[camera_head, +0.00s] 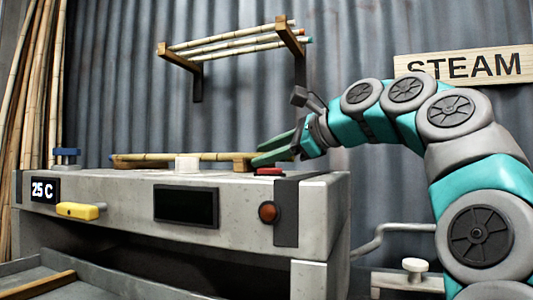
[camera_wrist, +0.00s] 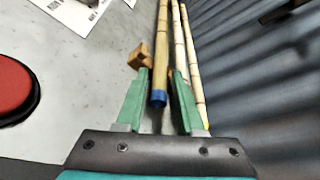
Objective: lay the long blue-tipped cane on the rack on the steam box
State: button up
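In the wrist view, a blue-tipped cane (camera_wrist: 161,55) has its blue end between the green fingers of my gripper (camera_wrist: 157,95). There is a gap on both sides of the cane, so the fingers look open. In the head view, my gripper (camera_head: 272,152) is low over the right end of the steam box (camera_head: 130,195). A cane (camera_head: 205,156) lies along the box top, over the wooden rack (camera_head: 243,164); its right end is hidden near my fingers. A wooden rack post (camera_wrist: 141,54) shows left of the cane in the wrist view.
A wall rack (camera_head: 180,64) with several canes hangs above the box. Other canes (camera_wrist: 191,60) show right of the blue-tipped one, by the corrugated wall (camera_wrist: 270,90). A red button (camera_wrist: 14,88) is left of my gripper. A blue clamp-like thing (camera_head: 67,155) stands at the box's left.

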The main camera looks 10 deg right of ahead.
jog(key=shift+o, duration=1.3)
jog(key=v, duration=1.2)
